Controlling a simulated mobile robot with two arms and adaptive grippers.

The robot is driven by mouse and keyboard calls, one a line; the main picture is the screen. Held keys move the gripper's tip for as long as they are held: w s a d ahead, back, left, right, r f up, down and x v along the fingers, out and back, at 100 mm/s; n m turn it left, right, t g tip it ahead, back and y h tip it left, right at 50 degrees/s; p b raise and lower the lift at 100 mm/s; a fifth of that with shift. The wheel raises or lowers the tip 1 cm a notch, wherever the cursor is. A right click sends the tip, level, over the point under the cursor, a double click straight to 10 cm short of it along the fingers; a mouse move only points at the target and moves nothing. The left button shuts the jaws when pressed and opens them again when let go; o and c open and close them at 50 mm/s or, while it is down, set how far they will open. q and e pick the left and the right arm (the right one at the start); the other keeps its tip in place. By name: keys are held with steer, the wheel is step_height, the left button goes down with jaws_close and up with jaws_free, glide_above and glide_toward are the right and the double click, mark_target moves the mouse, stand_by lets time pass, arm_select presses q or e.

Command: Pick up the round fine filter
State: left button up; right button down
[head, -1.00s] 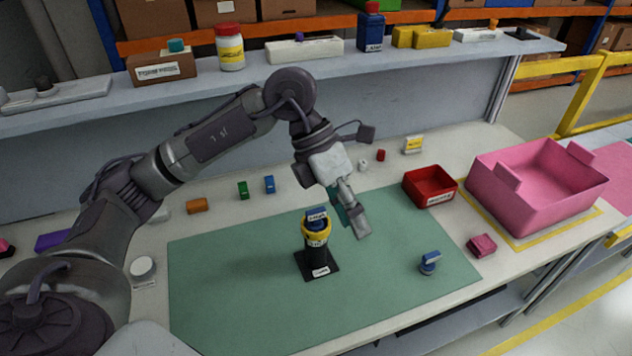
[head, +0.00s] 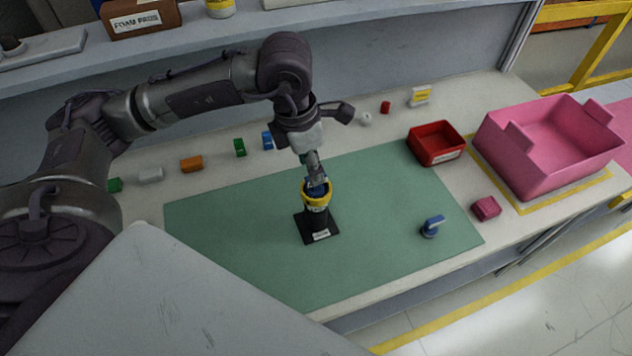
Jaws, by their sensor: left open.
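A black holder (head: 316,218) with a yellow ring (head: 317,200) around its top stands upright on a dark base with a white label, on the green mat (head: 240,235). The fingers hide part of the blue piece, and contact is not clear. My right gripper is not in view.
A blue knob-like part (head: 432,227) stands on the mat at right. A red bin (head: 436,158), a pink block (head: 486,208) and a large pink crate (head: 528,181) are farther right. Small coloured blocks line the back left. A shelf (head: 220,45) runs behind. The mat's front is clear.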

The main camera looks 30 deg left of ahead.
mark_target(319, 190)
arm_select(q)
steer(key=f, duration=0.1)
steer(key=f+p, duration=0.1)
steer(key=w+f+p, duration=0.1)
steer(key=f, duration=0.1)
steer(key=shift+d+f, duration=0.1)
steer(key=shift+d, duration=0.15)
steer(key=shift+w+f, duration=0.1)
steer(key=shift+f, duration=0.25)
jaws_close()
